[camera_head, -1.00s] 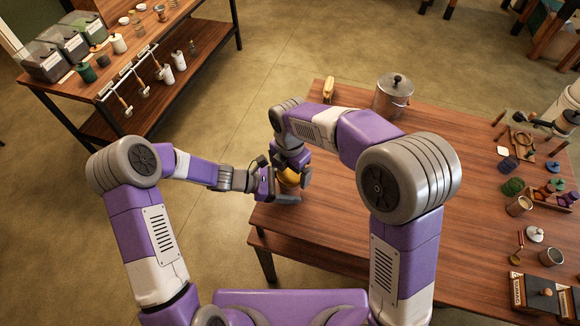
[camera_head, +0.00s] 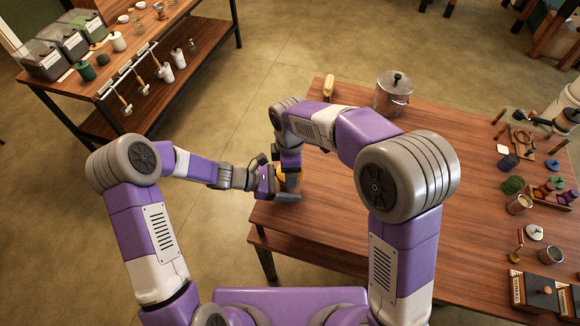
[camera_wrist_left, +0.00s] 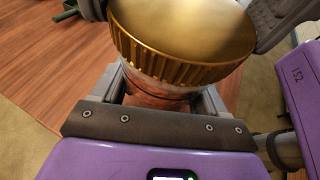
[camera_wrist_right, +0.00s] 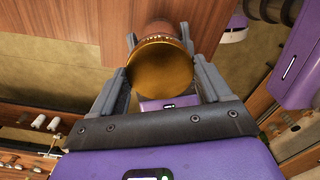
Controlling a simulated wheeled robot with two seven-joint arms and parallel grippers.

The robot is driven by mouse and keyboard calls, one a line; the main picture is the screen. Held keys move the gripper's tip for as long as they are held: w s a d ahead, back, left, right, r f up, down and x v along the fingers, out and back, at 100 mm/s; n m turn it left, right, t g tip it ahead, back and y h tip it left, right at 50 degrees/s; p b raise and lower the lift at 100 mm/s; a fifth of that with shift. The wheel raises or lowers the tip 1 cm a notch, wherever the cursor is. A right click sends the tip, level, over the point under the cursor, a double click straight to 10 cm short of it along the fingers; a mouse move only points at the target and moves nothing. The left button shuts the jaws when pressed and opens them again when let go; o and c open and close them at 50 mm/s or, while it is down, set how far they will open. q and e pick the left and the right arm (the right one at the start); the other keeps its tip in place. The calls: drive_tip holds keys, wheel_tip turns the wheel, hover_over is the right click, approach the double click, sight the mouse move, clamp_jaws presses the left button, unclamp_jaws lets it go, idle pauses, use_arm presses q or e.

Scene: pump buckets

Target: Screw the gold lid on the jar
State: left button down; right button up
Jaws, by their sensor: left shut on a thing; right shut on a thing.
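The gold lid (camera_wrist_right: 160,68) is a ribbed round cap. It also shows in the left wrist view (camera_wrist_left: 185,35), directly over the mouth of the jar (camera_wrist_left: 160,88). The jar is glass with reddish-brown contents, and lid and jar look in contact; I cannot tell how far the threads engage. My left gripper (camera_head: 286,189) is shut around the jar's body, below the lid. My right gripper (camera_wrist_right: 158,55) is shut on the lid, with a finger on each side of it. In the head view the lid is mostly hidden by my right wrist.
The jar is at the left edge of the wooden table (camera_head: 340,225). A metal pot (camera_head: 393,96) stands at the back, with a yellowish object (camera_head: 328,87) left of it. Small jars and a wooden rack crowd the right side. The table's middle is clear.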

drive_tip(key=m, duration=1.3)
drive_tip(key=shift+m, duration=0.3)
drive_tip(key=o, duration=1.1)
drive_tip(key=shift+r, duration=2.25)
drive_tip(key=shift+r, duration=0.1)
drive_tip(key=shift+c, duration=0.2)
drive_tip(key=shift+r, duration=1.65)
